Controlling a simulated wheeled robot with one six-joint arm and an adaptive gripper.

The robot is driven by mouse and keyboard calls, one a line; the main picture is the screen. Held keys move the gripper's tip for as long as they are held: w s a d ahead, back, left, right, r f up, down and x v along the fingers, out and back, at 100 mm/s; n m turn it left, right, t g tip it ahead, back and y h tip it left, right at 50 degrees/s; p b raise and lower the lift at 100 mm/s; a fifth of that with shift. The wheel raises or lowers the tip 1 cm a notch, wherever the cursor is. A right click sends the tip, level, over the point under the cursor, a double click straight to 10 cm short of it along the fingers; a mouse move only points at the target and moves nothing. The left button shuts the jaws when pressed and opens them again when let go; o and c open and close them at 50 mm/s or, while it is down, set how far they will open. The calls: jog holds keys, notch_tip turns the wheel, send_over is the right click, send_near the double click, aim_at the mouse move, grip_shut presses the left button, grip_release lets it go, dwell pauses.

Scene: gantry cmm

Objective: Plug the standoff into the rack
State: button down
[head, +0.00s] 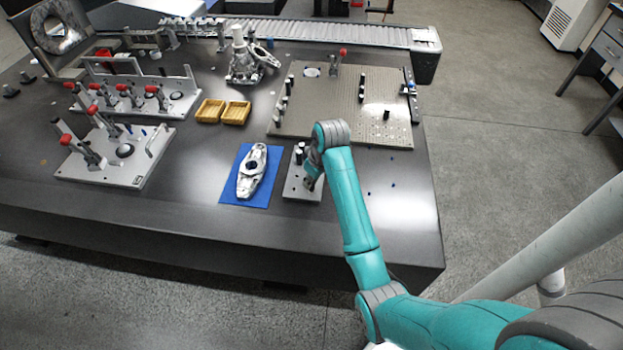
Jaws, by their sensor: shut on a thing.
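The rack appears to be the small grey plate (291,188) near the front middle of the dark table. Dark upright pegs (298,154) stand at its back end. My gripper (309,184) is over the right part of this plate, pointing down at the end of my teal arm. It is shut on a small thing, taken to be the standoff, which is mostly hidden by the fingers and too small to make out. I cannot tell whether the held piece touches the plate.
A blue mat (228,190) with a metal casting (251,172) lies just left of the plate. Yellow trays (236,113) and a perforated board (340,118) with pegs are behind. Clamp fixtures (128,180) stand at left. The table's front right is mostly clear.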

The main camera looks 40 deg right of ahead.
jog(key=shift+f, duration=0.8)
jog(key=c, duration=0.9)
grip_release()
jog(key=shift+c, duration=0.2)
jog(key=shift+r, duration=0.1)
jog(key=v, duration=0.7)
jog(key=shift+r, duration=0.2)
